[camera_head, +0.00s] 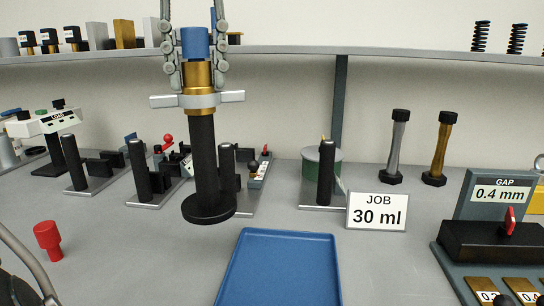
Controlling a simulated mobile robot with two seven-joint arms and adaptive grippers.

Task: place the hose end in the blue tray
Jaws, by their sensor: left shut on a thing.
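My left gripper (196,72) hangs down from the top edge and is shut on the hose end (203,150). The hose end is upright, with a blue top, a brass collar, a silver winged ring and a long black body ending in a wide black flange. The flange is just behind and left of the blue tray (290,236); I cannot tell whether it touches the bench. The blue tray lies flat at the front middle, looks empty and is cut off by the bottom edge. My right gripper is not in view.
A sign reading "JOB 30 ml" (377,212) stands behind the tray's right side. Several black posts on grey plates (324,178) stand behind. A red knob (47,239) is at left. A gap fixture (492,240) is at right. A shelf (290,50) crosses the back.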

